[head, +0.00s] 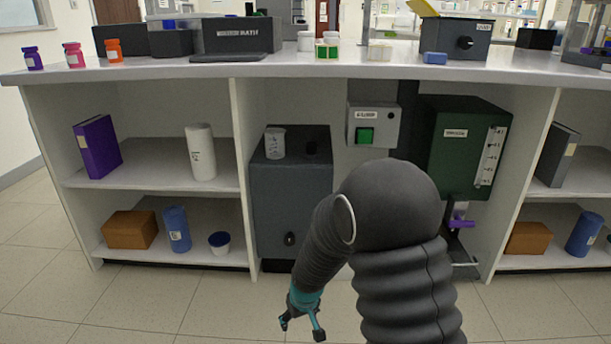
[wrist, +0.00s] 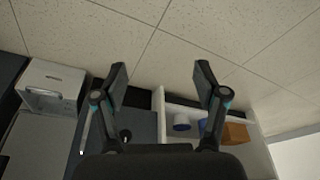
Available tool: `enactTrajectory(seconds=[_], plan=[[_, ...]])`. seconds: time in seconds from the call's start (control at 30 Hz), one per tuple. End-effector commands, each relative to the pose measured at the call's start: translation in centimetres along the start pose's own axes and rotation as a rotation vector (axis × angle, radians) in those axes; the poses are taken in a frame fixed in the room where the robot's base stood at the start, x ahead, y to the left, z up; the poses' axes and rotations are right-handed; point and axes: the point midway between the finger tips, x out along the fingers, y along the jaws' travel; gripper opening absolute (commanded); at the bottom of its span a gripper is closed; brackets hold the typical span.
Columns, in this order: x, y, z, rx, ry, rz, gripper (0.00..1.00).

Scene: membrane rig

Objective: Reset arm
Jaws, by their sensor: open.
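My gripper (head: 302,322) hangs low in front of the bench in the head view, pointing down over the floor. Its fingers are spread apart with nothing between them. In the wrist view my gripper (wrist: 162,84) shows two dark fingers with a wide gap over bare floor tiles. My dark ribbed arm covers part of the bench's middle bay in the head view.
Beneath the bench top (head: 330,66) stand a dark grey cabinet (head: 290,205), a green-button box (head: 373,127) and a green unit (head: 468,145) with a purple handle (head: 460,222). Shelves hold a purple binder (head: 97,147) and a blue container (head: 177,229). Floor in front is clear.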

Motion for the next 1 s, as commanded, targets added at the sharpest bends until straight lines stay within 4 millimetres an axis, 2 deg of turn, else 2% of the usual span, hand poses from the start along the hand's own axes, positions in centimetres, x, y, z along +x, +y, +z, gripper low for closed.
enactTrajectory(seconds=[0.03,0.1,0.4,0.6,0.8,1.0], plan=[[-2.6,0.2,0.7,0.028,-0.016,-0.004,0.72],[-5.5,0.5,2.1,0.068,-0.05,-0.009,0.72],[-17.1,1.5,8.3,0.211,-0.142,0.001,0.72],[-23.8,2.0,12.4,0.282,-0.156,0.026,0.72],[-29.6,2.4,15.9,0.327,-0.123,0.058,0.72],[-34.7,2.9,18.3,0.352,-0.023,0.1,0.72]])
